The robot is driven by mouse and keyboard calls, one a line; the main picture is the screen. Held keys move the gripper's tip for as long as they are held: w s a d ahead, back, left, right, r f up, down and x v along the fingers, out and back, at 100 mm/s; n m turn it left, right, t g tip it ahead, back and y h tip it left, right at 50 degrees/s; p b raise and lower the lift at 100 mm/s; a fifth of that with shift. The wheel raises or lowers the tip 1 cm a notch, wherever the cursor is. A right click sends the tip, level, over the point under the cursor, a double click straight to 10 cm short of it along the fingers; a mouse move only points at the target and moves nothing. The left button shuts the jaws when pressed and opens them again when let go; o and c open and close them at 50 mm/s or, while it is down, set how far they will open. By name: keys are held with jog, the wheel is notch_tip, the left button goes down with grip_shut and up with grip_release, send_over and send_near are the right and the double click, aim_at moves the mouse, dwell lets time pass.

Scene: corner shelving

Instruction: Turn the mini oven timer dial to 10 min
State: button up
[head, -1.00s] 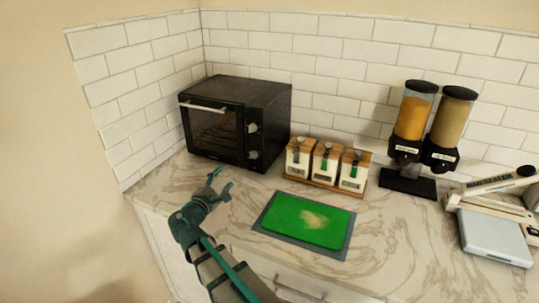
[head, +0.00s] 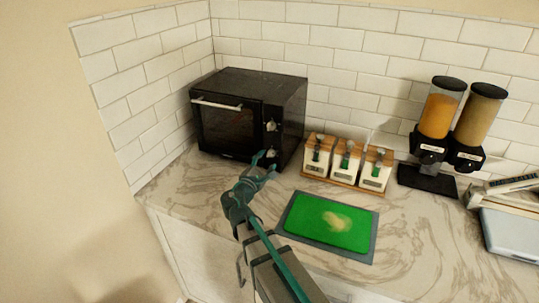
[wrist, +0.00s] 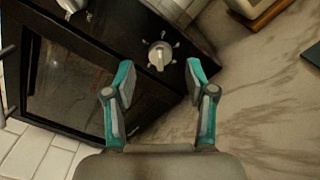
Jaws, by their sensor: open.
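The black mini oven (head: 240,115) stands in the corner on the counter, door and handle facing front. Two silver dials sit one above the other at the right of its front: the upper dial (head: 271,126) and the lower dial (head: 272,153). My gripper (head: 265,160) is in front of the lower dial in the head view. In the wrist view my gripper (wrist: 158,82) is open and empty, its teal fingertips on either side of and short of a dial (wrist: 159,55) with marks around it. The other dial (wrist: 72,5) is at the top edge. The dial labels are too small to read.
A wooden rack with several small containers (head: 345,163) stands right of the oven. A green board on a grey tray (head: 330,222) lies in front of it. Two dispensers (head: 455,125) and a scale-like device (head: 510,235) are farther right.

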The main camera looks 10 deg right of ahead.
aim_at(270, 156)
jog(key=shift+p+x, duration=0.35)
jog(key=shift+x, duration=1.35)
grip_shut()
jog(key=shift+f+b, duration=0.1)
jog(key=shift+b, duration=0.2)
jog(key=shift+f+b, duration=0.1)
jog(key=shift+b, duration=0.35)
jog(key=m+b, duration=0.2)
jog(key=b, duration=0.2)
